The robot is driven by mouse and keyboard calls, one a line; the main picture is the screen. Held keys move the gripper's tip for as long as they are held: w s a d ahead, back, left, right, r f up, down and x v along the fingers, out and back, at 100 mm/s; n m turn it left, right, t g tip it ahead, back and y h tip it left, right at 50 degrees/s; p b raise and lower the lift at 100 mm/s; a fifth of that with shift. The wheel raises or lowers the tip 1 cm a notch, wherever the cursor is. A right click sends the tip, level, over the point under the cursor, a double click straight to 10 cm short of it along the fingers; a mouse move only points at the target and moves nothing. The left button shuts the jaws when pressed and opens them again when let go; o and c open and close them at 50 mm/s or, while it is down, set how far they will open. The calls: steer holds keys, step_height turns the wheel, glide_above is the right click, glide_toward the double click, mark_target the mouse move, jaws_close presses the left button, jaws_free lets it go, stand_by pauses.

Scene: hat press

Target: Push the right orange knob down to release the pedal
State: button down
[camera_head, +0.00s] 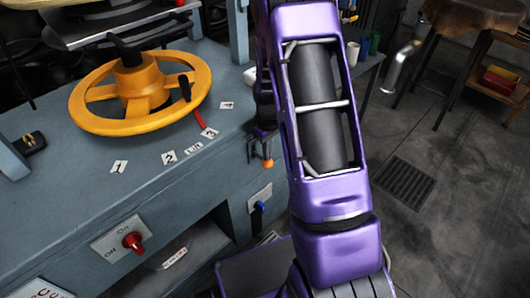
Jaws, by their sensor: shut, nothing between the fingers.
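One orange knob (267,163) shows at the right edge of the blue-grey bench, under a small metal bracket (252,148). My gripper (264,132) appears as a dark shape just above the knob, at the lower end of the narrow purple part of my arm. It is shut and empty. Its fingertips are small and dark, so I cannot tell whether they touch the knob or bracket. A second orange knob is not visible. I cannot make out the pedal for certain; my arm covers much of the area right of the knob.
The bench (75,195) carries a yellow handwheel (190,70), a red lever (199,118) and number labels. A red switch (133,241) and a blue switch (260,207) are on its front. Open floor (425,150) with a drain grate (403,185) lies to the right.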

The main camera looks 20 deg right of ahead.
steer(key=shift+f, duration=0.4)
step_height(320, 180, up, 8)
steer(key=p, duration=0.5)
stand_by(0.4)
steer(key=shift+s, duration=0.1)
stand_by(0.8)
